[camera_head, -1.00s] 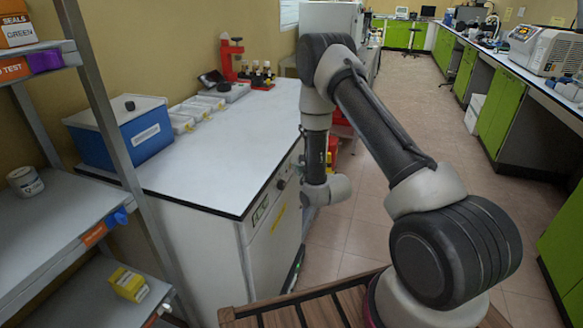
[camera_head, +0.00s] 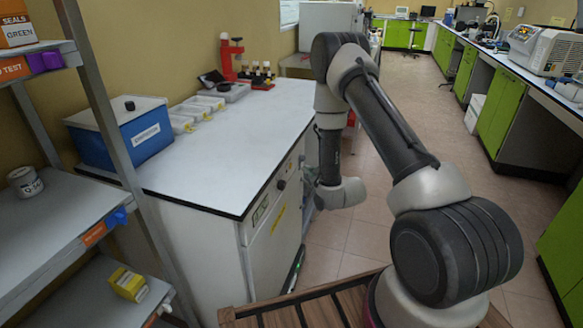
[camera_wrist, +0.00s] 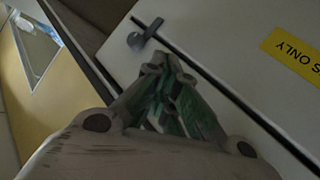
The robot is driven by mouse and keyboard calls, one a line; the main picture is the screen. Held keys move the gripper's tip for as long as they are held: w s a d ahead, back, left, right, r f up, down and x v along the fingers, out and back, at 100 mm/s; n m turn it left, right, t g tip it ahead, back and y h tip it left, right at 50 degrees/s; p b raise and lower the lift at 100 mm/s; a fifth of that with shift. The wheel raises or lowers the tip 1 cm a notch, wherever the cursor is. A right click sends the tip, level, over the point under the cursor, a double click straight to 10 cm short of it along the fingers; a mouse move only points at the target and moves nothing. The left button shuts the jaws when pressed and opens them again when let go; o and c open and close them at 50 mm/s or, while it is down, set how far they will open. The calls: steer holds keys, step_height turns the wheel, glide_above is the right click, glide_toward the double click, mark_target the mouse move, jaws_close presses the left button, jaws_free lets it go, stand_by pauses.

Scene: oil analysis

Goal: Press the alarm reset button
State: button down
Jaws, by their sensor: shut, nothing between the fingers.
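A white cabinet (camera_head: 268,240) stands under the worktop, its front facing right. A dark knob (camera_head: 281,185) and a small green label (camera_head: 260,212) are on its upper front. No alarm reset button can be made out for certain. My gripper (camera_wrist: 162,68) is shut and empty in the wrist view. Its fingertips are close to the pale cabinet front, just below a dark grey knob or handle (camera_wrist: 145,33); whether they touch it cannot be told. In the head view my wrist is beside the cabinet front, and the fingers are mostly hidden.
A yellow label (camera_wrist: 293,50) is on the panel at the right of the wrist view. The white worktop (camera_head: 225,150) holds a blue box (camera_head: 125,135) and a red stand (camera_head: 231,60). A shelf rack (camera_head: 60,235) is at left. Floor (camera_head: 400,110) is clear behind my arm.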

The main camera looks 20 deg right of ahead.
steer(key=shift+s+d, duration=0.7)
steer(key=shift+d, duration=0.25)
steer(key=s+d+f+m+g+h, duration=0.1)
steer(key=s+d+f+m+g, duration=0.1)
steer(key=s+f+g, duration=0.65)
steer(key=s+d+m+g+h, duration=0.1)
steer(key=s+m+g, duration=0.15)
steer(key=s, duration=0.45)
steer(key=s+r+m, duration=0.1)
steer(key=s+r, duration=0.7)
steer(key=r, duration=0.6)
steer(key=s+r+m, duration=0.1)
steer(key=s+r, duration=0.6)
steer(key=r, duration=0.8)
steer(key=s+r+m+t, duration=0.1)
steer(key=s+r, duration=0.7)
steer(key=r, duration=0.7)
steer(key=shift+s+a+h, duration=0.2)
steer(key=shift+s+h, duration=0.15)
steer(key=shift+h, duration=0.05)
